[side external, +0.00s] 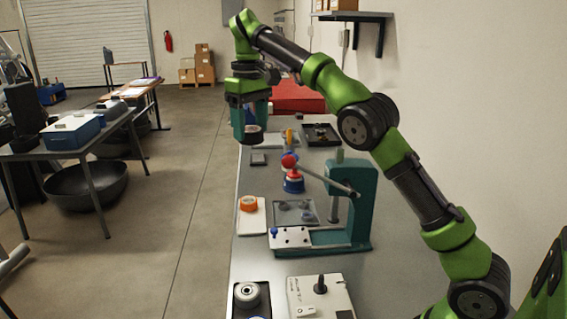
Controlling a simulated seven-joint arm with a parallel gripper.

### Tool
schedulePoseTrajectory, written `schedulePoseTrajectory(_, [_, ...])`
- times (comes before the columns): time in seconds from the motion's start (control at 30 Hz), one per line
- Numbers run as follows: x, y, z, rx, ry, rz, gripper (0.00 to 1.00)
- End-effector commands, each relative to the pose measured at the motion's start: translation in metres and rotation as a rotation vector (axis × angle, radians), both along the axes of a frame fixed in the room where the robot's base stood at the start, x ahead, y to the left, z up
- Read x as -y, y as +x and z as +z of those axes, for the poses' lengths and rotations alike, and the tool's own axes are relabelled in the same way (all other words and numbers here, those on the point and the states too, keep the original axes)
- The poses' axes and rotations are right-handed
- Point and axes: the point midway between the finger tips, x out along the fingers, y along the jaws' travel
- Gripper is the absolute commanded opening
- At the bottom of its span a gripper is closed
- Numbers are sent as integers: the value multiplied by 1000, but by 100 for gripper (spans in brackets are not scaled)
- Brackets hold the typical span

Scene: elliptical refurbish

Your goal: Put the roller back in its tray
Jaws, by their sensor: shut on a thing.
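My gripper (250,124) points down over the far left part of the bench. It is shut on a dark round piece, which I take to be the roller (251,135), held between the teal fingers. The fingers hide part of it. A small dark tray (259,158) lies on the bench below and slightly right of the gripper. A larger black tray (306,140) with small parts stands farther back right. Another dark tray (237,308) at the near left edge holds a grey wheel-like part (247,293). I cannot tell which tray belongs to the roller.
A teal press (361,205) with a red-knobbed lever (289,161) rises mid-bench. Near it are an orange ring on a white plate (252,222) and a clear tray (297,219). A pale box with a black knob (320,296) stands in front. A wall borders the right.

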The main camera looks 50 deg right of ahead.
Motion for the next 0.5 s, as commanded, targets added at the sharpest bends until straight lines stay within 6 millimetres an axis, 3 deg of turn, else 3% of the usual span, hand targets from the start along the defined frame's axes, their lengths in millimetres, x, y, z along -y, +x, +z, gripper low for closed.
schedulePoseTrajectory(0.27, [74, -13, -10, -2, 1, -124, 30])
schedulePoseTrajectory(0.5, [170, -43, -43, -3, 1, -178, 30])
